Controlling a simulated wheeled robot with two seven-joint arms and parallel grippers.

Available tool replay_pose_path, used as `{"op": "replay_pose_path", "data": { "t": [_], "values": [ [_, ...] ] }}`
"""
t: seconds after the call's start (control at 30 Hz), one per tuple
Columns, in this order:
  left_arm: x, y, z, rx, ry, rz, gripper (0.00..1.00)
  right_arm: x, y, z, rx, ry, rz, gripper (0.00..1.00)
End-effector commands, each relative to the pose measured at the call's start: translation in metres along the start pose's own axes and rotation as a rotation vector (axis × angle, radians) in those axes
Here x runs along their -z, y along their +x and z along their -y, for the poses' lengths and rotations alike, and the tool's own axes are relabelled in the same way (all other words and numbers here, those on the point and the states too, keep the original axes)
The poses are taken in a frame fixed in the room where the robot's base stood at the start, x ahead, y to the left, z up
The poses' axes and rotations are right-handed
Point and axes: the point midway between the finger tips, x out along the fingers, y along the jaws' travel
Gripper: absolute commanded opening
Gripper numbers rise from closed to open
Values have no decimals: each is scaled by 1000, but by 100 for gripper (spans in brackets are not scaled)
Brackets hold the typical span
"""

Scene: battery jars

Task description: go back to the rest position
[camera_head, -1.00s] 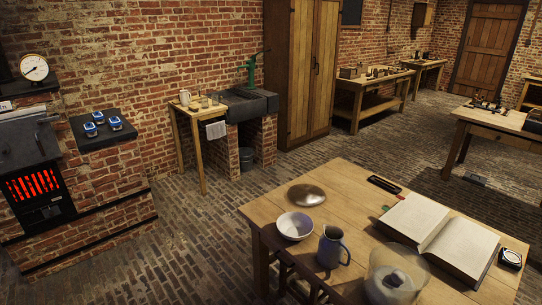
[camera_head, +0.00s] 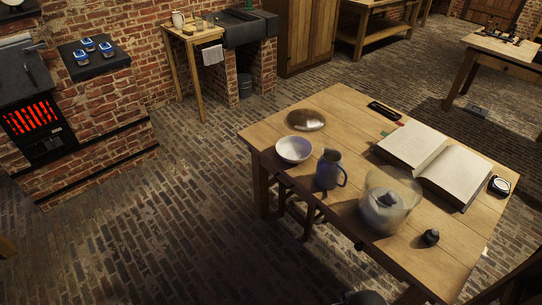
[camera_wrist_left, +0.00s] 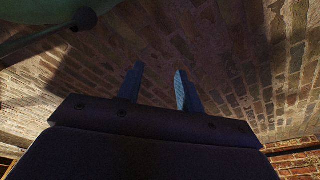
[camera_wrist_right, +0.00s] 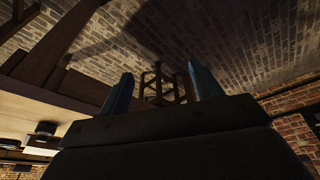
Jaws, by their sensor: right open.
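My left gripper (camera_wrist_left: 158,85) shows in the left wrist view with its two bluish fingers apart and nothing between them; brick paving lies beyond. My right gripper (camera_wrist_right: 160,88) shows in the right wrist view with its fingers wide apart and empty. Wooden legs of furniture show beyond it, and a pale tabletop underside is at the left. Neither gripper's fingers can be made out in the head view.
A wooden table (camera_head: 345,105) carries a bowl (camera_head: 294,149), blue jug (camera_head: 328,170), glass jar (camera_head: 388,205), open book (camera_head: 460,172) and small dark object (camera_head: 431,237). A stove (camera_head: 30,115) glows at left. Brick floor (camera_head: 150,240) between is clear.

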Motion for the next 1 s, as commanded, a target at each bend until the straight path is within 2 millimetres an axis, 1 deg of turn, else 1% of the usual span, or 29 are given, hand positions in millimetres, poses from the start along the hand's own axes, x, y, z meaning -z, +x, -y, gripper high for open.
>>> {"op": "replay_pose_path", "data": {
  "t": [0.03,0.17,0.27,0.37,0.4,0.47,0.5,0.57,0.6,0.67,0.7,0.8,0.83,0.9,1.0],
  "values": [
    [1,0,0,0,0,1,36,-2,14,1,2,0,6,64],
    [3,-2,-1,-1,-1,6,36,-9,54,4,6,-1,18,64],
    [6,-5,-2,-2,-2,3,36,-18,95,7,10,-3,31,64],
    [8,-6,-3,-4,-3,7,36,-34,147,12,16,-4,47,64],
    [9,-8,-3,-4,-4,10,36,-43,171,14,18,-5,56,64],
    [10,-11,-4,-6,-5,12,36,-58,205,17,22,-6,65,64],
    [10,-12,-5,-7,-6,14,36,-68,226,19,24,-7,72,64],
    [8,-15,-7,-9,-7,21,36,-85,258,22,27,-8,82,64],
    [7,-16,-8,-10,-8,23,36,-98,278,24,29,-9,89,64],
    [7,-19,-10,-12,-9,26,36,-117,306,28,32,-10,98,64],
    [8,-21,-10,-13,-10,29,36,-129,322,30,34,-11,104,64],
    [13,-25,-12,-15,-11,27,36,-158,355,34,38,-13,117,64],
    [15,-26,-12,-15,-11,25,36,-165,363,35,38,-13,119,64],
    [19,-29,-13,-16,-12,24,36,-179,376,36,40,-13,124,64],
    [22,-31,-13,-17,-13,24,36,-190,388,38,41,-14,127,64]
  ]
}}
